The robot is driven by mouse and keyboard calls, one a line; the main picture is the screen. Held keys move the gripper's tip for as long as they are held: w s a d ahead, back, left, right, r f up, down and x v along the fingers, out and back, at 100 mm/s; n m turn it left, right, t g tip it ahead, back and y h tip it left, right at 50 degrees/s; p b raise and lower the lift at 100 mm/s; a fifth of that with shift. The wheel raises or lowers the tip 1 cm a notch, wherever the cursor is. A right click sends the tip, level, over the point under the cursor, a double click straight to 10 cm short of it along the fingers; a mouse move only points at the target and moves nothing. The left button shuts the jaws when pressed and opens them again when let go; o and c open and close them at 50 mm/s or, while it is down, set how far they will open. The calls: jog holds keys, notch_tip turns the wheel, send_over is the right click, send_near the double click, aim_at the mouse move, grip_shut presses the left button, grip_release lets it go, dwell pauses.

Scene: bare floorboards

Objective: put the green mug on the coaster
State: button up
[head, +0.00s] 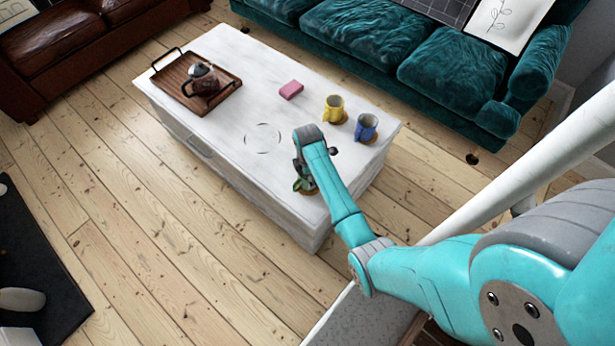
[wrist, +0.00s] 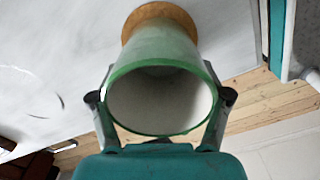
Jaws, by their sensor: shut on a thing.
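The green mug (wrist: 165,62) fills the middle of the wrist view, its open rim toward the camera and its inside pale and empty. My gripper (wrist: 160,98) is shut on it, one finger on each side near the rim. A round cork coaster (wrist: 150,10) shows just beyond the mug's base; the mug covers part of it. I cannot tell whether the base touches the coaster. In the head view the green mug (head: 302,185) is at the table's near right end, partly hidden by my arm, with a bit of brown coaster (head: 311,192) beside it.
The white table (head: 225,65) also bears a yellow mug (head: 334,107) and a blue mug (head: 366,126) on coasters, a pink block (head: 291,90), and a wooden tray (head: 178,71) with a glass coffee pot (head: 201,80). A thin ring mark (head: 262,138) lies on clear tabletop.

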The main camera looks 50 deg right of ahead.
jog(key=shift+f, duration=0.6)
jog(key=shift+f, duration=0.15)
jog(key=o, duration=1.4)
